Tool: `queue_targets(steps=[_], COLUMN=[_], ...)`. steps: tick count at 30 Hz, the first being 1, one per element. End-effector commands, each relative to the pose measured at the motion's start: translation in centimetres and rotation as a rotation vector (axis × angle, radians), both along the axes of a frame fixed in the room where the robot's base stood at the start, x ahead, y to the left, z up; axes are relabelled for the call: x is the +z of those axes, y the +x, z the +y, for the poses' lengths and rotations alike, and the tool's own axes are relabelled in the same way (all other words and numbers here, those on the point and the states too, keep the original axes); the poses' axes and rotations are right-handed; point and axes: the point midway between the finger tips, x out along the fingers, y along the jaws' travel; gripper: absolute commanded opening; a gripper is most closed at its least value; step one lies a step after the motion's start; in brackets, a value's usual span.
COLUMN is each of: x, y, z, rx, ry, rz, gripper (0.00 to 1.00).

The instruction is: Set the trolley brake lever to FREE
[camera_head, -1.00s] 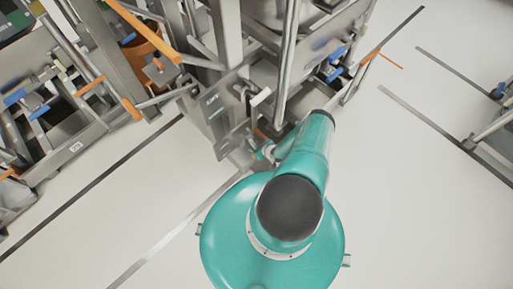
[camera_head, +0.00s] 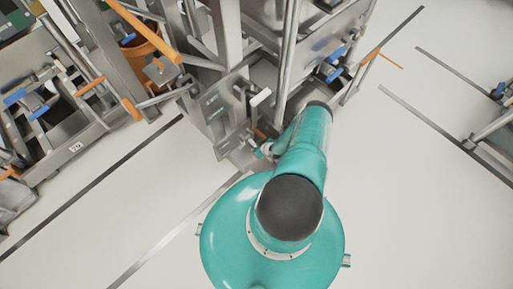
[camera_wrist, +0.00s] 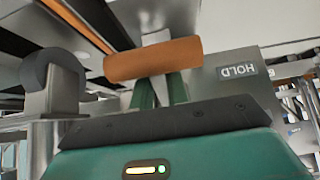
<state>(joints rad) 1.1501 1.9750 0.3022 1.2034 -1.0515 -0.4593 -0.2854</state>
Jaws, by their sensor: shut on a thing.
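The brake lever's orange grip (camera_wrist: 152,60) lies across the top middle of the wrist view. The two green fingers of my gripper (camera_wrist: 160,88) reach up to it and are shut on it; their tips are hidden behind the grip. A grey plate with a HOLD label (camera_wrist: 238,73), seen upside down, is just right of the grip. I cannot read a FREE label in either view. In the head view my gripper (camera_head: 262,150) is small, at the lower front of the trolley's steel frame (camera_head: 228,100), and the lever is mostly hidden by my arm.
A dark rounded roller on a grey bracket (camera_wrist: 50,85) stands close left of my gripper. In the head view an orange bin (camera_head: 146,48) and another steel rack (camera_head: 75,140) are at left. Pale floor (camera_head: 410,200) is clear at right.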

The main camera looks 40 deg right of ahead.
Motion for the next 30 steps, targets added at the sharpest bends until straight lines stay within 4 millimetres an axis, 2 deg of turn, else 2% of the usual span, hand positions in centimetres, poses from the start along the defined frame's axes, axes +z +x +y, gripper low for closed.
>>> queue_targets(steps=[13, 20, 30], x=[2.6, 3.9, 5.6], y=[0.0, 0.0, 1.0], z=[0.0, -0.1, 0.0], rx=[0.006, 0.001, 0.000], ry=[-0.015, -0.011, -0.011], rz=[0.332, 0.322, 0.313], gripper=[0.00, 0.00, 0.00])
